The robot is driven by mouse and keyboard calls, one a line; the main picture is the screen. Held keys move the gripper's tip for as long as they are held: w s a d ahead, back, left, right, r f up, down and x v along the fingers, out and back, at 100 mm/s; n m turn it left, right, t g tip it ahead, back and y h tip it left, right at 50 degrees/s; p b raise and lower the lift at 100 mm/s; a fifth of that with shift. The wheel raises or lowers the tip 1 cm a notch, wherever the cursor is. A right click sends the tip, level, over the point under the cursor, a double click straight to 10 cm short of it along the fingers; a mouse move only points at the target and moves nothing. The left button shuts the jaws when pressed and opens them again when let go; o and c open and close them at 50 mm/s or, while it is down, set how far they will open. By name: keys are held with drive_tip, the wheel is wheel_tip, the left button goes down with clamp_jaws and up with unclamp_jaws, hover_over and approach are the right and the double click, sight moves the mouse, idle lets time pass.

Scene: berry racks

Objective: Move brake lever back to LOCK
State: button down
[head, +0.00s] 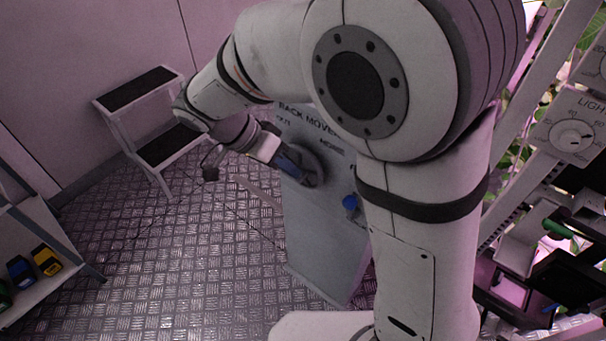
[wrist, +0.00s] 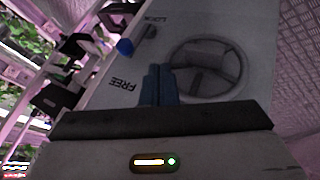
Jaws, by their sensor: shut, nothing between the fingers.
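The brake lever shows by its blue knob (head: 350,202) on the face of the grey rack-mover cabinet (head: 325,250), right of the handwheel. In the wrist view the knob (wrist: 125,47) lies between the upside-down words LOCK and FREE; I cannot tell exactly where the lever rests. My gripper (head: 301,174) is shut and empty in front of the handwheel (head: 314,160), left of the knob. In the wrist view its blue fingers (wrist: 160,68) are together, beside the handwheel (wrist: 238,65) and apart from the knob. My arm hides part of the cabinet top.
A white step stool (head: 150,115) stands at the back left. A shelf (head: 45,275) with small coloured boxes is at the lower left. Plant racks and a light dial (head: 572,137) are on the right. The patterned metal floor (head: 190,260) left of the cabinet is clear.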

sight(351, 208)
drive_tip(key=b+x, duration=0.1)
drive_tip(key=x, duration=0.8)
drive_tip(key=shift+b, duration=0.3)
drive_tip(key=s+d, duration=0.1)
drive_tip(key=s+d+r, duration=0.1)
drive_tip(key=d, duration=0.1)
drive_tip(key=shift+s, duration=0.15)
drive_tip(key=shift+b, duration=0.3)
